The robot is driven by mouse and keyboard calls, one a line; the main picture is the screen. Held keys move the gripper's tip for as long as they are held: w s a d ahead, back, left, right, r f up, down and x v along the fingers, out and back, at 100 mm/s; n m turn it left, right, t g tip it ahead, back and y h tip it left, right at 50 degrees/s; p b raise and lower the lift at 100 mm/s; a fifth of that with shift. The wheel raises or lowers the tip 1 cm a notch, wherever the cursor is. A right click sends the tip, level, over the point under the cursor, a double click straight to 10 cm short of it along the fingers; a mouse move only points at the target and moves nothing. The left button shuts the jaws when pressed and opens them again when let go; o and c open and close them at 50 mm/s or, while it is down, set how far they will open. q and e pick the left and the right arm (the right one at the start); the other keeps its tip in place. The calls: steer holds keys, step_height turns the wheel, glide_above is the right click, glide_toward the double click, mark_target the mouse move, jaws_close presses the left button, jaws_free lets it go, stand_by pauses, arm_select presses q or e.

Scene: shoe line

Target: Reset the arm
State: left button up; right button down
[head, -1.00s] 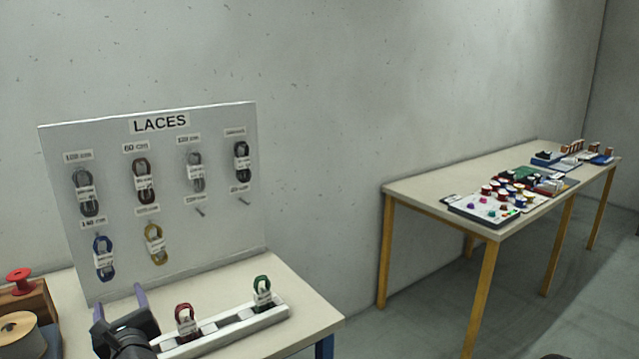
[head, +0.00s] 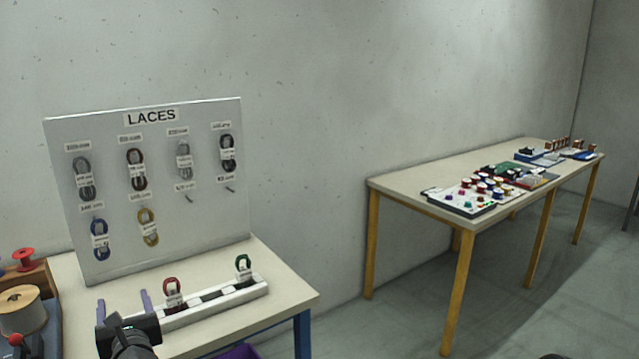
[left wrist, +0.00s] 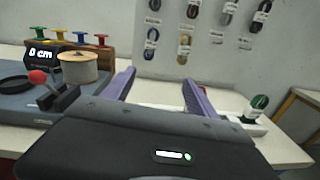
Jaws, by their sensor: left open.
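My left gripper (head: 124,302) is at the lower left of the head view, over the front of the lace table (head: 270,299). Its two purple fingers stand apart with nothing between them; they also show in the left wrist view (left wrist: 158,90). A white rack (head: 205,309) lies to the right of the gripper and holds a red lace bundle (head: 173,292) and a green lace bundle (head: 243,266). In the left wrist view the green bundle (left wrist: 257,103) stands right of the fingers. My right gripper is not in view.
The LACES board (head: 120,190) with several hanging lace bundles stands behind the gripper. A spool (head: 20,308) and a device with a red-knobbed lever (left wrist: 45,85) are at the left. A second table (head: 400,188) with small parts stands at the right, with open floor before it.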

arm_select(q)
steer(key=s+d+f+m+g+h, duration=0.2)
steer(key=d+f+m+h, duration=0.3)
steer(key=f+m, duration=0.4)
steer(key=s+d+f+m+g+h, duration=0.1)
steer(key=s+d+f+m+h, duration=0.15)
steer(key=d+f+m, duration=0.55)
steer(key=s+d+f+m+g+h, duration=0.25)
steer(key=d+f+m, duration=0.25)
steer(key=f+m, duration=0.5)
steer(key=s+d+f+m+g+h, duration=0.2)
steer(key=s+d+f+m+g, duration=0.2)
steer(key=s, duration=0.8)
steer(key=s+d+f+m+g+h, duration=0.2)
steer(key=s+d+f+m+g, duration=0.2)
steer(key=s+d+f+m, duration=0.5)
steer(key=s+d+f, duration=0.2)
steer(key=s+d, duration=0.2)
steer(key=shift+s+d+f+g, duration=0.15)
steer(key=shift+s+f+g, duration=0.15)
steer(key=shift+f+g, duration=0.1)
